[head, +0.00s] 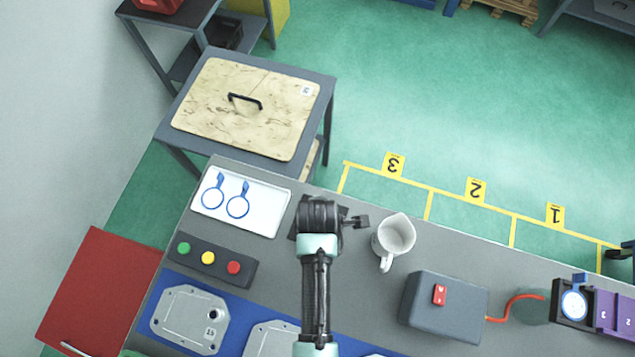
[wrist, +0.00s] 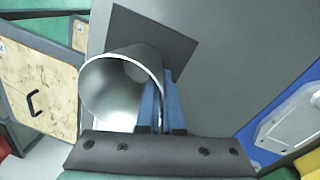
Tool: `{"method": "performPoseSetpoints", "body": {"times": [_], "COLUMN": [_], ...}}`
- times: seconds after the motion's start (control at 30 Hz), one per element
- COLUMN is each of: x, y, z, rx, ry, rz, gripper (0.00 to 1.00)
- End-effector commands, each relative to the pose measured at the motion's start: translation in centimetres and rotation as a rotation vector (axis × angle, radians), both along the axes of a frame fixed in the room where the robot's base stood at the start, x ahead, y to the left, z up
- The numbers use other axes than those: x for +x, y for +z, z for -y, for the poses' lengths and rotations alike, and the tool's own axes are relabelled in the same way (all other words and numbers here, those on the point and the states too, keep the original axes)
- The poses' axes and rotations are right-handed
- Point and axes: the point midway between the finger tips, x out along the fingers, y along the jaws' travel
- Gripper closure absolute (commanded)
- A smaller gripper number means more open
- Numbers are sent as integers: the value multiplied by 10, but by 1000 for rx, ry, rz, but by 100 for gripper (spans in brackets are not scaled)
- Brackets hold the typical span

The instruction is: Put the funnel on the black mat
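The funnel (wrist: 105,88) is a shiny silver piece with a wide round mouth, seen in the wrist view. My gripper (wrist: 160,88) has its two blue fingers close together on either side of the funnel's right wall, shut on it. The black mat (wrist: 158,32) is a dark square just beyond the funnel in the wrist view. The funnel overlaps the mat's near-left part; I cannot tell its height above it. In the head view my arm covers most of the mat (head: 295,222), and the funnel and fingers are hidden.
A white jug (head: 393,238) stands right of my arm, near a grey box with a red switch (head: 440,305). A white tray (head: 268,208) with blue ring tools and a button panel (head: 215,258) lie left. Castings (head: 190,318) lie in front. Bench between jug and box is clear.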

Motion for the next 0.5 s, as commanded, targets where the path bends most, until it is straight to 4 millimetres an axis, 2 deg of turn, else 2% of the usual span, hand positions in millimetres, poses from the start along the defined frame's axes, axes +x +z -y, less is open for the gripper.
{"method": "performPoseSetpoints", "body": {"times": [0.33, 0.4, 0.5], "x": [1, 0, 0], "y": [-4, -3, -3], "z": [0, 0, 0], "rx": [0, 0, 0], "ry": [0, 0, 0], "rz": [1, 1, 0], "gripper": [100, 84, 66]}}
